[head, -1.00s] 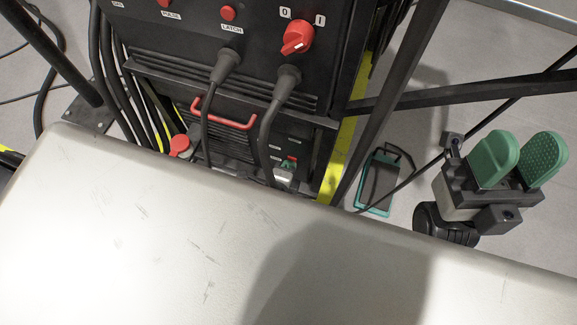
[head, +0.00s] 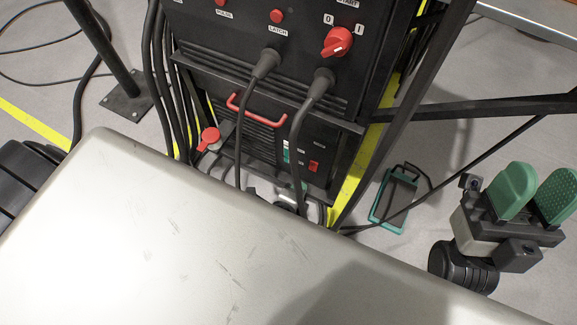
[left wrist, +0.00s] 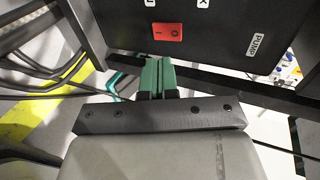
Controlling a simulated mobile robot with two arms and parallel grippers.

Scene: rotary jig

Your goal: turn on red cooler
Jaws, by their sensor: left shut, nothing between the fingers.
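The cooler is the dark lower unit (head: 258,150) with a red handle (head: 258,110). Its red rocker switch (head: 314,166) sits at the front panel's right; it is close in the left wrist view (left wrist: 168,32), marked I and O. Which way it is pressed is unclear. My left gripper (left wrist: 160,66) is shut and empty, with green fingertips just below the switch in that view and apart from it. My right gripper (head: 535,195) is open and empty at the right.
The upper black unit has a red 0/I knob (head: 338,42) and thick cables (head: 304,130) hanging in front of the cooler. Dark frame bars cross at the right. A teal-framed device (head: 396,198) lies on the floor. A pale metal surface (head: 150,240) fills the foreground.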

